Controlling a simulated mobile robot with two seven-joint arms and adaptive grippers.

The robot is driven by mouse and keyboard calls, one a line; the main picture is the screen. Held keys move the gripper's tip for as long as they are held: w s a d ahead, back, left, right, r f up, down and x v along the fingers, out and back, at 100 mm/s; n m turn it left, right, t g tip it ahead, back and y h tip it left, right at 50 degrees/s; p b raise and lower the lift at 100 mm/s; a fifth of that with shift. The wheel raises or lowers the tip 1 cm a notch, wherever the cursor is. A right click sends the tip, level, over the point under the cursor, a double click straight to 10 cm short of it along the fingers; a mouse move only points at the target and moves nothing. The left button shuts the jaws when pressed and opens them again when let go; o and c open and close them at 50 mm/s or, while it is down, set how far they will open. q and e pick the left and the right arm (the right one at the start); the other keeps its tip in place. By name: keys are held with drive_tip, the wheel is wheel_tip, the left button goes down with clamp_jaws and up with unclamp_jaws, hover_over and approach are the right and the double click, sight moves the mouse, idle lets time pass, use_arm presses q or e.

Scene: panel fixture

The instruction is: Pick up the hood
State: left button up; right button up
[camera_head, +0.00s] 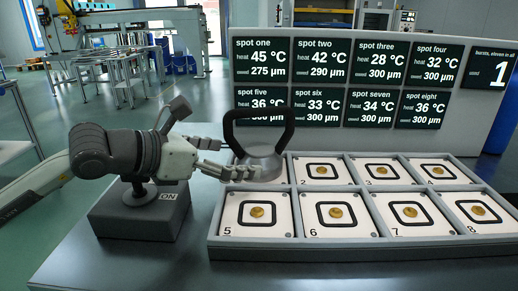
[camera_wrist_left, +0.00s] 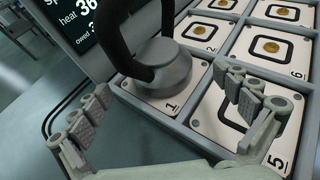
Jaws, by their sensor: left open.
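The hood is a grey dome (camera_head: 262,160) with a tall black loop handle (camera_head: 290,125). It stands on the tile marked 1 at the back left of the panel tray (camera_head: 350,252). My left gripper (camera_head: 222,158) is just left of the hood, its fingers pointing at it. In the left wrist view the hood (camera_wrist_left: 168,66) is beyond the two spread fingers of the left gripper (camera_wrist_left: 165,112), with nothing between the fingertips. The handle runs out of the top of that view. My right gripper is not in view.
A grey box (camera_head: 125,217) marked ON stands under my left arm, left of the tray. Other tiles with gold discs fill the tray. A display board (camera_head: 345,52) behind reads 45 °C, 275 µm for spot one; a counter (camera_head: 490,75) shows 1 used.

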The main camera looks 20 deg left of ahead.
sight(248, 158)
use_arm(q)
drive_tip(key=shift+w+d+f, duration=0.15)
drive_tip(key=shift+w+d, duration=0.25)
drive_tip(key=shift+f+p+x, duration=0.1)
drive_tip(key=shift+p+x, duration=0.35)
drive_tip(key=shift+x, duration=0.9)
drive_tip(key=shift+f+p+x, duration=0.15)
drive_tip(key=shift+p+x, duration=0.3)
drive_tip(key=shift+x, duration=0.85)
drive_tip(key=shift+a, duration=0.15)
drive_tip(key=c, duration=1.9)
drive_tip(key=shift+r, duration=0.15)
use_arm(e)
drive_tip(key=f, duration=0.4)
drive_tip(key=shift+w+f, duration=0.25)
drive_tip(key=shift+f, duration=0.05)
